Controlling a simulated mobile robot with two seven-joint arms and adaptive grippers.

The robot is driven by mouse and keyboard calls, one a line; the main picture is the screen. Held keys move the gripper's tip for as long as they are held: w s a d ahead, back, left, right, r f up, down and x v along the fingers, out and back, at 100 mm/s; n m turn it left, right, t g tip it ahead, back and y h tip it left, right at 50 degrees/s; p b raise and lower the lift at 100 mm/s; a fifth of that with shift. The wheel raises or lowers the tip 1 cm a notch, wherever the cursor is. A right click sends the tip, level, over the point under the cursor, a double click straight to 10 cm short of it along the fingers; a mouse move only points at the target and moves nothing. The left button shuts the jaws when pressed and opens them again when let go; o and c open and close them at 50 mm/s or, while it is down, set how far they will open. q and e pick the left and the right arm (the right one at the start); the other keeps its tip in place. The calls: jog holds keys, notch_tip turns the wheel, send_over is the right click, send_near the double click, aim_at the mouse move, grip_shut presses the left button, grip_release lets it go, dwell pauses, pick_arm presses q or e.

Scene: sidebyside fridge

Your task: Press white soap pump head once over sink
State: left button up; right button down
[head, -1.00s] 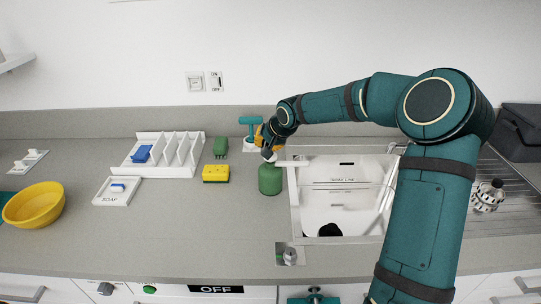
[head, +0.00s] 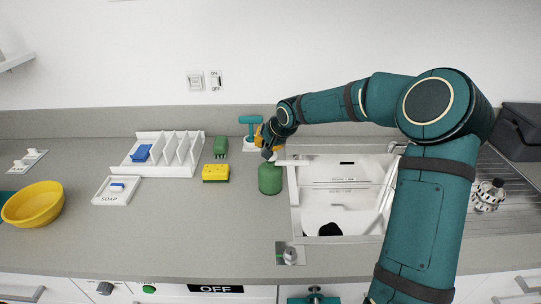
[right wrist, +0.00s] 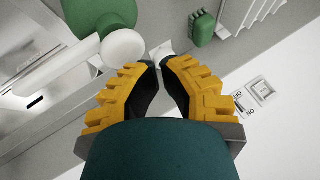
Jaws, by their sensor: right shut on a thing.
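The green soap bottle (head: 270,180) stands on the counter just left of the sink (head: 342,217). Its white pump head (right wrist: 123,46) is a round disc in the right wrist view, with a spout pointing left. In the head view the pump top is mostly hidden by my right gripper (head: 266,147), which is low over the bottle. In the right wrist view my right gripper (right wrist: 159,64) has its yellow fingers closed together, with the disc close beside the left finger. What lies between the tips cannot be made out. My left gripper is not in view.
Left of the bottle are a yellow sponge (head: 216,173), a green brush (head: 220,147), a white rack (head: 184,171), a soap dish (head: 112,198) and a yellow bowl (head: 33,204). A teal-handled tool (head: 249,120) stands behind.

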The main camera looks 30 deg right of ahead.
jog(key=shift+f, duration=0.25)
jog(key=shift+f+b, duration=0.8)
dwell(0.9)
jog(key=shift+r, duration=0.15)
jog(key=shift+r+p, duration=0.85)
jog(key=shift+r, duration=0.25)
jog(key=shift+r, duration=0.1)
jog(key=shift+r+p, duration=1.75)
jog(key=shift+r, duration=0.7)
jog(key=shift+f, duration=0.1)
